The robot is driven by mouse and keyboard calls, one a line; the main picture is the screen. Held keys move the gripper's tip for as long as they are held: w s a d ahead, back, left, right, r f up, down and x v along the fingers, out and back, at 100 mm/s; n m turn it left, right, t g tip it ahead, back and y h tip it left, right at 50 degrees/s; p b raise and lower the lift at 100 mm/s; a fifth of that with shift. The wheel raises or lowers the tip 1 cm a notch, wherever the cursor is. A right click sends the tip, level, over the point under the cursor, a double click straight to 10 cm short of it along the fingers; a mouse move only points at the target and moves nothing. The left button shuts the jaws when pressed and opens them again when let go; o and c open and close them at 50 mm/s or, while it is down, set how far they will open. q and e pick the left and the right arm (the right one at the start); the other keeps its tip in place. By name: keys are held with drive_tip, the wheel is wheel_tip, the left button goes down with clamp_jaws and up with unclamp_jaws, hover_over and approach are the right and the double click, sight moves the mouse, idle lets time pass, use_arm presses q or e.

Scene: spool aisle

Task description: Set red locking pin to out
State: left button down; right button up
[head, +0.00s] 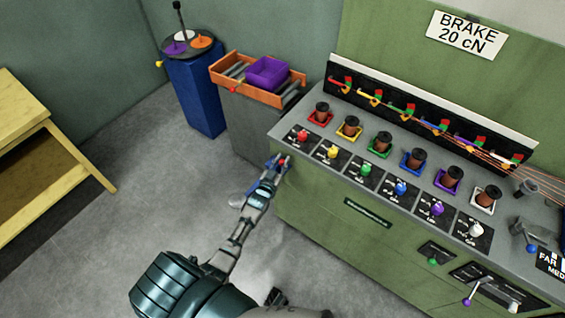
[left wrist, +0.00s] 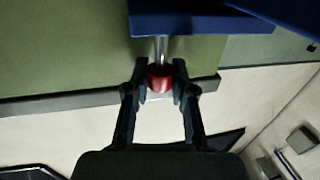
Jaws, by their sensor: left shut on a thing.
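A red knob on a short metal shaft, the red locking pin (left wrist: 160,80), sits between the fingertips of my left gripper (left wrist: 160,84) in the left wrist view. The fingers are shut on the knob from both sides. The shaft runs from the knob to a blue plate (left wrist: 200,22). In the head view my left gripper (head: 280,162) is at the left front corner of the green bench (head: 330,215), and a bit of red shows at its tips. How far the pin stands out is hard to tell. My right gripper is not seen.
The bench top carries a row of coloured knobs, with a red one (head: 302,136) at the left, and brown spools behind them. An orange tray (head: 224,66) with a purple bin (head: 268,72) stands behind. A wooden table (head: 30,115) is at left. The floor between is clear.

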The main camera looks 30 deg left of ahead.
use_arm(q)
drive_tip(key=shift+a+r, duration=0.15)
drive_tip(key=shift+r, duration=0.1)
drive_tip(key=c, duration=1.3)
unclamp_jaws()
drive_tip(key=shift+w, duration=0.1)
drive_tip(key=o, duration=0.4)
drive_tip(key=shift+c, duration=0.2)
drive_tip(key=shift+w+f, duration=0.1)
drive_tip(key=shift+d, duration=0.2)
drive_tip(key=s+d, duration=0.1)
drive_tip(key=s, duration=1.1)
drive_tip(key=shift+d, duration=0.25)
